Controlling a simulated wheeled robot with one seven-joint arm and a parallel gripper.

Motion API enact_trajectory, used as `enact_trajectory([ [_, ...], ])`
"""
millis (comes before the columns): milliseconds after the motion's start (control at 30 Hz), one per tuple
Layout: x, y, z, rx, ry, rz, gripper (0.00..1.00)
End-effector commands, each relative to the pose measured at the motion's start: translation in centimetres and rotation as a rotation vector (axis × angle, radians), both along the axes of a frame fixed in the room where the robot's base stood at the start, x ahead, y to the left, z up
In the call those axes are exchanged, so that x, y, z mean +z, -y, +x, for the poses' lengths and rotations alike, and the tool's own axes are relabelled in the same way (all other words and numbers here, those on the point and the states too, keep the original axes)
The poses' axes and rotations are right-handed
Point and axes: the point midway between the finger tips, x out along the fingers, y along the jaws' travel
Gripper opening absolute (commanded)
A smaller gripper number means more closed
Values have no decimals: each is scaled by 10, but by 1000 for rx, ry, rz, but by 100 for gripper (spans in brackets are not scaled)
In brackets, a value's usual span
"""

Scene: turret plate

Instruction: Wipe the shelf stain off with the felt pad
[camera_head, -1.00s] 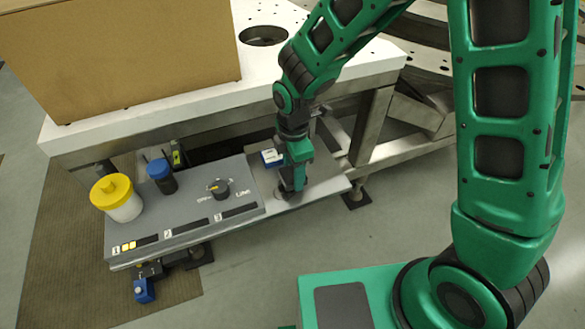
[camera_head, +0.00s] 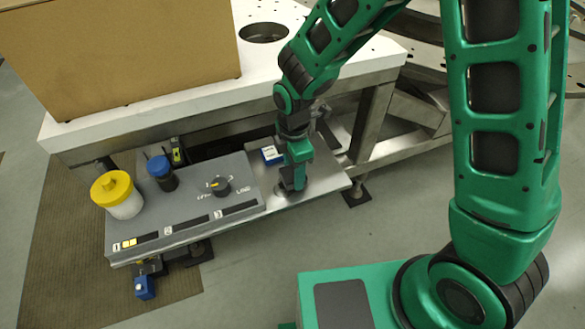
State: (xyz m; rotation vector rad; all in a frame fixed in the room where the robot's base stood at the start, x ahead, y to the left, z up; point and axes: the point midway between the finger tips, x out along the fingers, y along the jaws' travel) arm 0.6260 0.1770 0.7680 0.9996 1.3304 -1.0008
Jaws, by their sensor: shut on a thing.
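My gripper (camera_head: 292,187) points down at the bare metal shelf (camera_head: 325,185), right of the grey control panel. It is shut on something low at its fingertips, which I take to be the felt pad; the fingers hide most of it. A dark greyish patch, seemingly the stain (camera_head: 281,195), shows on the shelf at the left of the fingertips. Its full extent is hidden. I cannot tell for certain whether the pad touches the shelf.
The panel (camera_head: 185,210) carries a dark knob (camera_head: 220,187), a blue-capped container (camera_head: 161,172) and a yellow-lidded jar (camera_head: 117,196). The white plate (camera_head: 150,107) overhangs behind, with a cardboard box (camera_head: 120,50) on it.

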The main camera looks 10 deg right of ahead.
Motion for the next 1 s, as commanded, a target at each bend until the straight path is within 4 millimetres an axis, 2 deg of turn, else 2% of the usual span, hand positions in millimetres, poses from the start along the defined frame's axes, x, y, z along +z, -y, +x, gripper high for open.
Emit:
enact_trajectory([
  [667,-9,-1,0,0,0,0,32],
  [1000,-8,-22,-6,1,0,0,32],
])
